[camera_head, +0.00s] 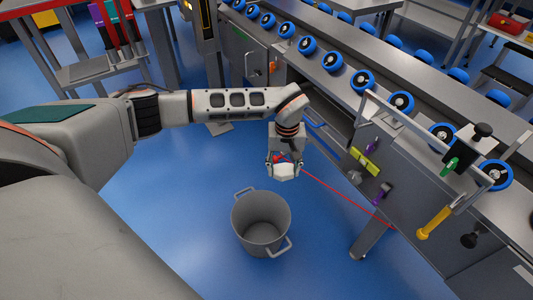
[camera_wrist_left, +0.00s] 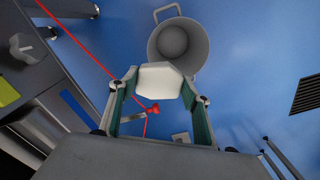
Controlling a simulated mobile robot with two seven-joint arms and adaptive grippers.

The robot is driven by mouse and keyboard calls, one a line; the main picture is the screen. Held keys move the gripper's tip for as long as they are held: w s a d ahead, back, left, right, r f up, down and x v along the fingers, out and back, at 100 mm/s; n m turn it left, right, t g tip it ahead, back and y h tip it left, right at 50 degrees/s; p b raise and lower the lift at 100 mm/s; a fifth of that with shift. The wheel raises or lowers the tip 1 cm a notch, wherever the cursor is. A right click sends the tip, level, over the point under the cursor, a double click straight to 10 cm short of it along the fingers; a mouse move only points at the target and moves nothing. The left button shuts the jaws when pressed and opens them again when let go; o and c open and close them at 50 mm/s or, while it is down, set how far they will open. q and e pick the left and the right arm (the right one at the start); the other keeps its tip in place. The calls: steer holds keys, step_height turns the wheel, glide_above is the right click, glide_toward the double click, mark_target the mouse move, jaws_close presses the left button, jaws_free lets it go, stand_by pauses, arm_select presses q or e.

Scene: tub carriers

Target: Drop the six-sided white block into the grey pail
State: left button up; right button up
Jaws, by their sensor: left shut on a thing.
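The white six-sided block (camera_wrist_left: 160,79) is between the fingers of my left gripper (camera_wrist_left: 156,98). In the head view the block (camera_head: 284,172) shows as a pale shape at the tips of the left gripper (camera_head: 283,165), which is shut on it and points downward. The grey pail (camera_head: 253,228) stands upright on the blue floor, just below and a little left of the block in the head view. In the left wrist view the pail (camera_wrist_left: 196,29) lies beyond the block, with its open mouth and one handle showing. My right gripper is not in view.
A steel conveyor with blue rollers (camera_head: 362,80) runs along the right. Its side panel has a yellow handle (camera_head: 434,221) and purple and black knobs. A thin red line (camera_head: 345,198) crosses near the gripper. Open blue floor (camera_head: 180,225) lies left of the pail.

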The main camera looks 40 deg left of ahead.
arm_select(q)
steer(key=s+a+f+n+b, duration=0.1)
steer(key=a+f+b, duration=0.1)
steer(key=f, duration=0.7)
steer(key=s+a+f+n+b, duration=0.1)
steer(key=s+a+f+b, duration=0.1)
steer(key=f, duration=0.8)
steer(key=s+a+f+n+b, duration=0.1)
steer(key=f+b, duration=0.4)
steer(key=f, duration=0.5)
steer(key=s+a, duration=0.1)
steer(key=a, duration=0.1)
steer(key=shift+s+a+f+b, duration=0.2)
steer(key=shift+a+b, duration=0.15)
steer(key=shift+b, duration=0.05)
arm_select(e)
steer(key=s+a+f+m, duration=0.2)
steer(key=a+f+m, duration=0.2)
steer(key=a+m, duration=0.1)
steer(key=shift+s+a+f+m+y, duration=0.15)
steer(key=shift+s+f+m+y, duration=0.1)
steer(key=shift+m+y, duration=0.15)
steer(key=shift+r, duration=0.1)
arm_select(q)
steer(key=o, duration=1.1)
step_height(320, 180, up, 12)
steer(key=shift+r, duration=0.1)
